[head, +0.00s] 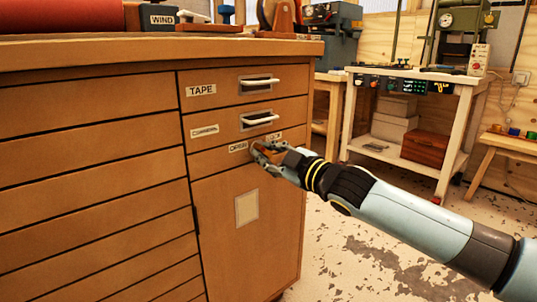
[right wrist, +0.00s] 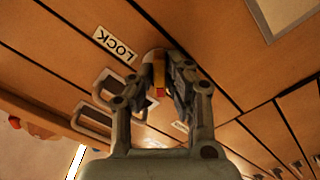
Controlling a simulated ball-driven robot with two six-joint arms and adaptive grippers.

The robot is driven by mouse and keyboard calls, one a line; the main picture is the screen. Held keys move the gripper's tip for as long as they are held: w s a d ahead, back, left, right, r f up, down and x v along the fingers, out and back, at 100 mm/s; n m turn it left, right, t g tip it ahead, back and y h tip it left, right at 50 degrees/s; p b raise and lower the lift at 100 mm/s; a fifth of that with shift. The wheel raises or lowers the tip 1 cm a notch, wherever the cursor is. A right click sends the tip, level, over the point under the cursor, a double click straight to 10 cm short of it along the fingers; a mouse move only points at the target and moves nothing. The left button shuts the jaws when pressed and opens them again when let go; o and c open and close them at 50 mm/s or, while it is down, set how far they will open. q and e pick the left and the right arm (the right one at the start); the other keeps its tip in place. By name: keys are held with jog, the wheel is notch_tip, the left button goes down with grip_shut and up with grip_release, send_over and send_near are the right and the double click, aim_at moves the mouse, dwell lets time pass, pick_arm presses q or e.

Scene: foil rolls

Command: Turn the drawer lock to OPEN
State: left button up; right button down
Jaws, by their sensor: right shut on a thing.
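The drawer lock is a small knob (right wrist: 158,70) on the narrow strip under the two handled drawers. Its yellowish grip with a red mark shows between my fingers in the right wrist view. A LOCK label (right wrist: 114,45) is beside it there. In the head view an OPEN label (head: 238,147) is left of the knob, and the LOCK label (head: 273,135) at its upper right is partly hidden by my gripper. My right gripper (head: 262,153) is shut on the knob; it also shows in the right wrist view (right wrist: 163,88). I cannot tell which label the red mark faces.
The TAPE drawer (head: 225,91) and the drawer below it look shut, with pale handles sticking out just above my gripper. A cabinet door (head: 247,230) is below. A white workbench (head: 410,75) stands at the back right. The floor beside the cabinet is clear.

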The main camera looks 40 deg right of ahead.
jog(key=shift+f, duration=0.1)
jog(key=c, duration=1.6)
grip_release()
jog(key=shift+o, duration=1.2)
